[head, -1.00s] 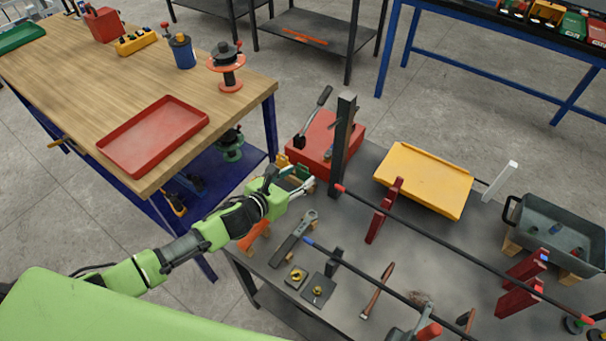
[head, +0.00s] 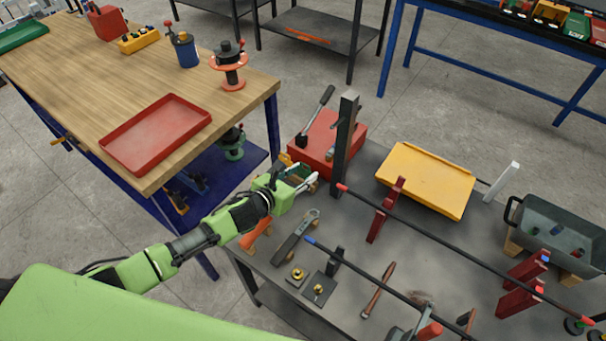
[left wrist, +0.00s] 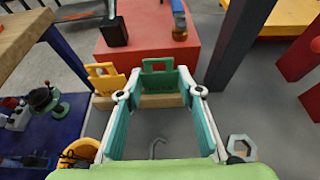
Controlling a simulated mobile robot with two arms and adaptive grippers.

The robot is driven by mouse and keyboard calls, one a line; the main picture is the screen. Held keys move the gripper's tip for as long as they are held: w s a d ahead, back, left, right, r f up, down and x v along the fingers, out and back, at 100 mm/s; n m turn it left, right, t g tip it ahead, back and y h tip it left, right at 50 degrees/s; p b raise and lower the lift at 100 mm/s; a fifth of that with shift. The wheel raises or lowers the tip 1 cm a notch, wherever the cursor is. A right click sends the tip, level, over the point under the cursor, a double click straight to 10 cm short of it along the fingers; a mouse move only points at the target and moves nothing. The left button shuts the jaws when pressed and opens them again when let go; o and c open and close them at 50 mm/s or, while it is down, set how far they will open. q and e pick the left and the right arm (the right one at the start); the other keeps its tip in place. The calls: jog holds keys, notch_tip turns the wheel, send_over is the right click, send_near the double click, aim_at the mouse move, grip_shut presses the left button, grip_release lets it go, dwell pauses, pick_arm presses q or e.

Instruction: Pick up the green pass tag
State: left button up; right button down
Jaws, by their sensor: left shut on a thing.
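The green pass tag (left wrist: 160,78) stands upright at a wooden block (left wrist: 150,100), with a slot near its top. My left gripper (left wrist: 159,76) is shut on it, with a fingertip at each side edge. In the head view, my left gripper (head: 305,177) is at the left end of the dark table, in front of the red box, and mostly hides the tag. A yellow tag (left wrist: 105,78) stands beside the green one, outside the left finger. My right gripper is not in view.
The red box (head: 327,142) and a dark upright post (head: 345,143) stand close behind and right of the gripper. A large wrench (head: 295,236) lies in front. A long dark bar (head: 435,236) crosses the table. A wooden bench (head: 90,80) is to the left.

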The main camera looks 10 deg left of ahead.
pick_arm(q)
jog(key=shift+r, duration=0.45)
notch_tip(320, 180, up, 2)
jog(key=shift+w+r+b, duration=0.1)
jog(key=shift+b, duration=0.2)
jog(key=s+r+b, duration=0.1)
jog(key=s+r, duration=0.8)
jog(key=s, duration=0.5)
jog(key=shift+d+r+b, duration=0.25)
jog(key=shift+r+b, duration=0.15)
